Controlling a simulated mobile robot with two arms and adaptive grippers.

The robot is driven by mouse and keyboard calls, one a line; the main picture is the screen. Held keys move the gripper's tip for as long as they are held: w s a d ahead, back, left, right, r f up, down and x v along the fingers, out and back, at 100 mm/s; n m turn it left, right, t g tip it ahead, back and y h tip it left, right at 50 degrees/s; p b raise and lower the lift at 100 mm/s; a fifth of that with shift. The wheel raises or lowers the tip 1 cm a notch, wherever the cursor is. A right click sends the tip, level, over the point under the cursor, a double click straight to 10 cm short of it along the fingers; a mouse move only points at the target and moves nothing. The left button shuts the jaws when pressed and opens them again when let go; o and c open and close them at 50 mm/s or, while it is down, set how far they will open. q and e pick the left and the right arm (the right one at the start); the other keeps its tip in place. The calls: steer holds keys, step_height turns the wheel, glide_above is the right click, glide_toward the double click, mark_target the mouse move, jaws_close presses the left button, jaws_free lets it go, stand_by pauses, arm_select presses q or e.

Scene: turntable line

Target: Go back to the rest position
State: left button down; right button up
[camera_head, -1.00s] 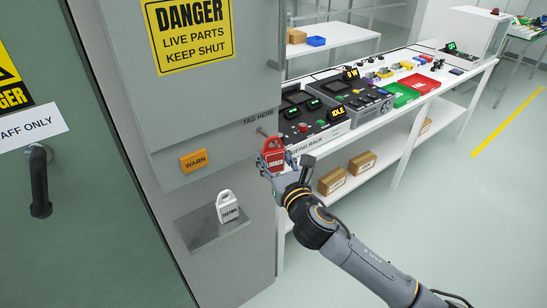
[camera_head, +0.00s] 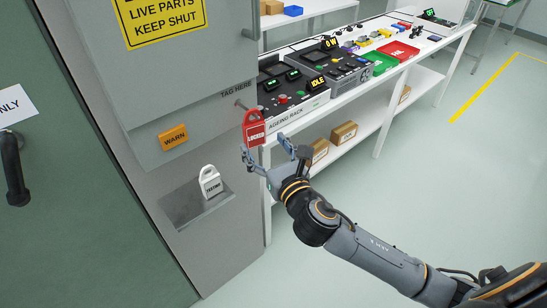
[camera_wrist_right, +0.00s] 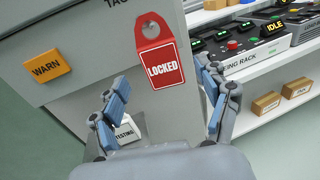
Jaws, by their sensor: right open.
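The red LOCKED tag (camera_head: 255,130) hangs upright at the peg (camera_head: 240,104) beside the TAG HERE label, on the right side of the grey cabinet. It also shows in the right wrist view (camera_wrist_right: 162,68). My right gripper (camera_head: 264,152) is just below and in front of the tag. Its fingers are spread and empty, and the wrist view shows clear gaps between both fingers (camera_wrist_right: 162,78) and the tag. My left gripper is not in view.
A white TESTING tag (camera_head: 210,182) stands on a small grey shelf (camera_head: 184,208) on the cabinet. An orange WARN plate (camera_head: 173,137) is above it. The ageing rack bench (camera_head: 350,97) stands behind my right arm. The floor at right is open.

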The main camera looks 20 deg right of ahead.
steer(key=s, duration=0.5)
steer(key=w+d+f+m+g+h, duration=0.15)
steer(key=f+m, duration=0.25)
steer(key=f, duration=0.6)
steer(key=d+f+m+g, duration=0.3)
steer(key=f, duration=0.7)
steer(key=s+d+f+m+g, duration=0.2)
steer(key=s+f+m, duration=0.15)
steer(key=f, duration=0.55)
steer(key=s+d+f+m+g, duration=0.2)
steer(key=f+m, duration=0.3)
steer(key=f, duration=0.4)
steer(key=s+d+f+m+g, duration=0.1)
steer(key=s+f+m+g, duration=0.4)
steer(key=s+f+m, duration=0.95)
steer(key=s+a+f+m+g, duration=0.1)
steer(key=s+f, duration=0.4)
steer(key=s, duration=0.6)
steer(key=s+a+f+m+g, duration=0.2)
steer(key=s+f, duration=0.3)
steer(key=s, duration=0.7)
steer(key=shift+f+m, duration=0.35)
steer(key=shift+m, duration=0.45)
